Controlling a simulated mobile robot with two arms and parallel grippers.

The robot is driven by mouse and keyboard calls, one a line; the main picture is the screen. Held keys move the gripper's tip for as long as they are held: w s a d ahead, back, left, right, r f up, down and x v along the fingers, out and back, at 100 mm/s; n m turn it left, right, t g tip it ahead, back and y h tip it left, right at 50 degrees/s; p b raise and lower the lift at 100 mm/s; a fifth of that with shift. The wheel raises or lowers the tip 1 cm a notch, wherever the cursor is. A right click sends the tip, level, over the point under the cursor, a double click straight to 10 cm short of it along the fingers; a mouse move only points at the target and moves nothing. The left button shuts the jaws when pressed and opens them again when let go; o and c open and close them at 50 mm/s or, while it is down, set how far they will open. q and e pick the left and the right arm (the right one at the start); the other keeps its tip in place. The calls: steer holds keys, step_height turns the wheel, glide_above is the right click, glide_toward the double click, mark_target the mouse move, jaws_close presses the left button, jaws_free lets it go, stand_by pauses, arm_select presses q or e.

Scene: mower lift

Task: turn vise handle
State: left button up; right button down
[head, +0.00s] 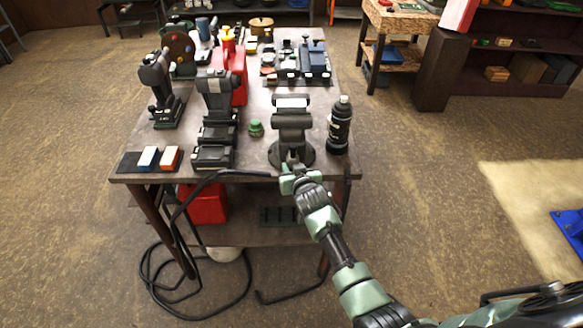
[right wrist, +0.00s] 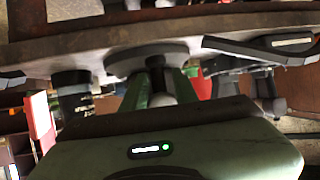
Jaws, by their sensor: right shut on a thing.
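The dark grey vise (head: 292,125) is mounted on a round base near the front right edge of the workbench. My right gripper (head: 291,167) is at the near side of the vise, just at the bench's front edge. The right wrist view looks tilted over, with the round vise base (right wrist: 148,58) at the bench edge. There the green fingers (right wrist: 160,92) are shut on the vise handle (right wrist: 161,98), a small grey piece between them. Most of the handle is hidden by the gripper. My left gripper is not in view.
A black bottle (head: 340,125) stands close to the right of the vise. A small green object (head: 256,128) and a dark machine (head: 217,110) are to its left. Black cable hangs from the bench's front. The floor in front and to the right is mostly open.

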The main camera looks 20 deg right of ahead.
steer(key=c, duration=1.1)
jaws_free()
steer(key=shift+w+d+r, duration=0.25)
steer(key=shift+d+r, duration=0.05)
steer(key=shift+r, duration=0.35)
steer(key=shift+f, duration=0.2)
steer(key=shift+s, duration=0.15)
steer(key=shift+s+a+r, duration=0.1)
steer(key=shift+s+a, duration=0.05)
steer(key=shift+s, duration=0.4)
steer(key=b+v, duration=0.1)
steer(key=v, duration=0.5)
steer(key=shift+s+r, duration=0.2)
steer(key=shift+r, duration=0.1)
steer(key=shift+o, duration=0.4)
